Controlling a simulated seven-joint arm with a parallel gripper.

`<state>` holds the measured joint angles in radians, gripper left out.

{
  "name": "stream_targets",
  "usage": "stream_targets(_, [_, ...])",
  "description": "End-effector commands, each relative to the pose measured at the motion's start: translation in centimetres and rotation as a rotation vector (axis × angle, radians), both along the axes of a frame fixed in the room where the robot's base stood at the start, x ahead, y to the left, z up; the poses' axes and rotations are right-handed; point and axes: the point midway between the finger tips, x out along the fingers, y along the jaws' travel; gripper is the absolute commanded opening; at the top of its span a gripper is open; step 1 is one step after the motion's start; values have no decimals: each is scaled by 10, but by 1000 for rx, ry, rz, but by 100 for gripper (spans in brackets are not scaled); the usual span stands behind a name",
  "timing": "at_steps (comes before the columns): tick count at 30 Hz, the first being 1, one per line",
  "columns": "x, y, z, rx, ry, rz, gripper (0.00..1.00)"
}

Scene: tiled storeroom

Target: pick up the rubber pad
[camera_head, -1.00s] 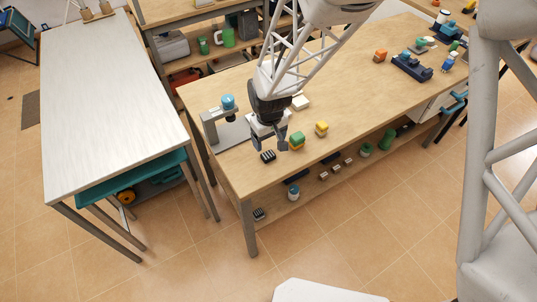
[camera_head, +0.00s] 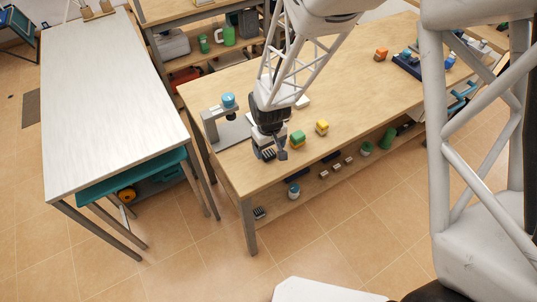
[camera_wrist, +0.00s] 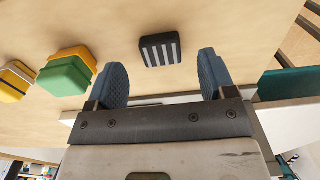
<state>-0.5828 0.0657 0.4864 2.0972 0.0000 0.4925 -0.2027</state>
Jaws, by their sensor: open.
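The rubber pad (camera_wrist: 160,50) is a small black block with pale stripes. It lies on the wooden table (camera_wrist: 190,20) and shows in the wrist view ahead of and between my fingers. My gripper (camera_wrist: 160,82) is open and empty, with a blue-grey finger on each side. In the head view my gripper (camera_head: 270,156) is low over the table's near left end, and the pad (camera_head: 269,154) is largely hidden by its fingers. I cannot tell the exact height gap between fingers and pad.
A green-and-yellow block (camera_head: 297,139) sits close to the right of my gripper in the head view, with a yellow block (camera_head: 322,127) beyond it. A grey stand with a blue-topped part (camera_head: 228,101) is at the left. A white-topped table (camera_head: 110,110) stands farther left.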

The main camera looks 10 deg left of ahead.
Motion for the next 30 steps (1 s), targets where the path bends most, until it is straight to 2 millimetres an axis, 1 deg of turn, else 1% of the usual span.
stream_targets(3, [-1, 0, -14, -1, 1, 0, 77])
stream_targets(9, [-1, 0, -29, -1, 1, 0, 77])
stream_targets(28, [-1, 0, -31, 0, 0, 0, 77])
stream_targets(30, [-1, 0, -31, 0, 0, 0, 66])
